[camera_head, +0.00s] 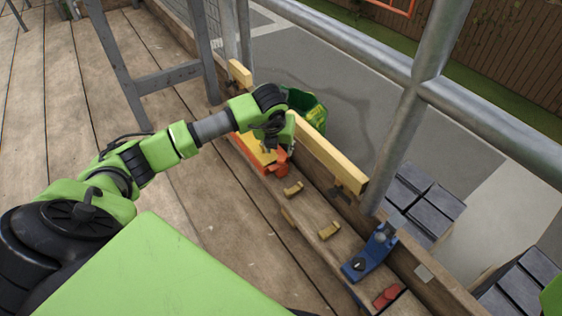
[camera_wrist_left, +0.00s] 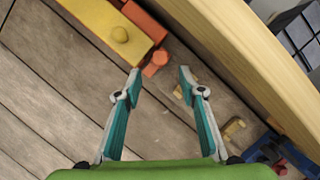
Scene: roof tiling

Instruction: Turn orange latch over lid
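An orange box (camera_head: 279,168) with a yellow lid (camera_wrist_left: 105,22) lies on the planks by the low wooden edge. The lid has a round yellow knob (camera_wrist_left: 119,34). A small orange latch (camera_wrist_left: 156,62) sticks out at the box's near end in the left wrist view, beside the lid rather than across it. My left gripper (camera_wrist_left: 160,74) is open and empty, with its fingertips pointing toward the latch, which shows near the left finger. In the head view the left gripper (camera_head: 288,146) is over the box and partly hides it. My right gripper is not in view.
A long yellow wooden rail (camera_head: 325,152) runs right beside the box. Small wooden blocks (camera_head: 293,188), a blue tool (camera_head: 370,253) and a red object (camera_head: 387,296) lie farther along the planks. Metal scaffold poles (camera_head: 402,140) stand beyond.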

